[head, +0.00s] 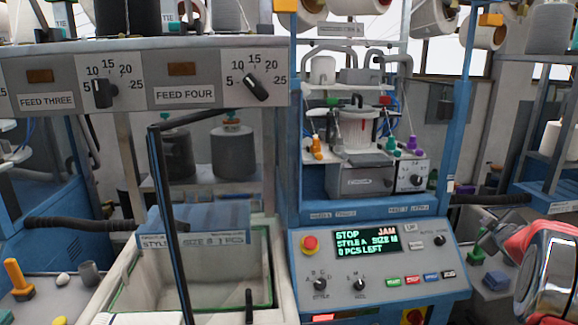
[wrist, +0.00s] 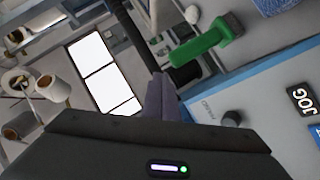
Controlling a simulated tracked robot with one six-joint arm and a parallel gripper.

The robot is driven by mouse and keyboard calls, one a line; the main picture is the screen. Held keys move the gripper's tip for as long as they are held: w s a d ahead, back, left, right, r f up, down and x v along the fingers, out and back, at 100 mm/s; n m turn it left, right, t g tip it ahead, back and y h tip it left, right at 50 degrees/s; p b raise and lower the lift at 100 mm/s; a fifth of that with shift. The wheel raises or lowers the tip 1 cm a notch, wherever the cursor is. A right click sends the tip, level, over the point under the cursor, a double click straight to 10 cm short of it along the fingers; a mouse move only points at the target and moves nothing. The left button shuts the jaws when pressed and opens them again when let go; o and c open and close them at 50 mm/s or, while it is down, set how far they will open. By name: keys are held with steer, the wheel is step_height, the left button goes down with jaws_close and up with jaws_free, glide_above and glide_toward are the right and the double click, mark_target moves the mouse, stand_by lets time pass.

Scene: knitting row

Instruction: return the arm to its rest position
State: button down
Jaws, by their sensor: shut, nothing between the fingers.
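My arm, red and grey, enters the head view at the lower right edge, to the right of the machine's control panel (head: 375,262). In the wrist view my gripper (wrist: 160,92) is shut, its fingers together and empty. A green lever-like part (wrist: 205,45) and a blue-edged panel with a JOG label (wrist: 275,90) lie beyond the fingers. I cannot tell from the wrist view whether anything touches them.
The panel screen reads STOP and JAM, with a red button (head: 310,243) at its left. Blue machine posts rise near my arm. A grey side table (head: 492,280) holds small coloured parts.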

steer(key=s+a+f+m+g+y, duration=0.25)
steer(key=s+a+m+g, duration=0.2)
steer(key=s+a, duration=1.6)
steer(key=s+a+f+m+g+y, duration=0.25)
steer(key=s+a+g, duration=0.25)
steer(key=s+a, duration=1.55)
steer(key=w+a+r+n+t+y, duration=0.1)
steer(key=a+r, duration=0.3)
steer(key=a, duration=0.5)
steer(key=shift+w+a+r+t, duration=0.2)
steer(key=shift+a+t, duration=0.1)
steer(key=shift+t, duration=0.25)
steer(key=shift+s, duration=0.15)
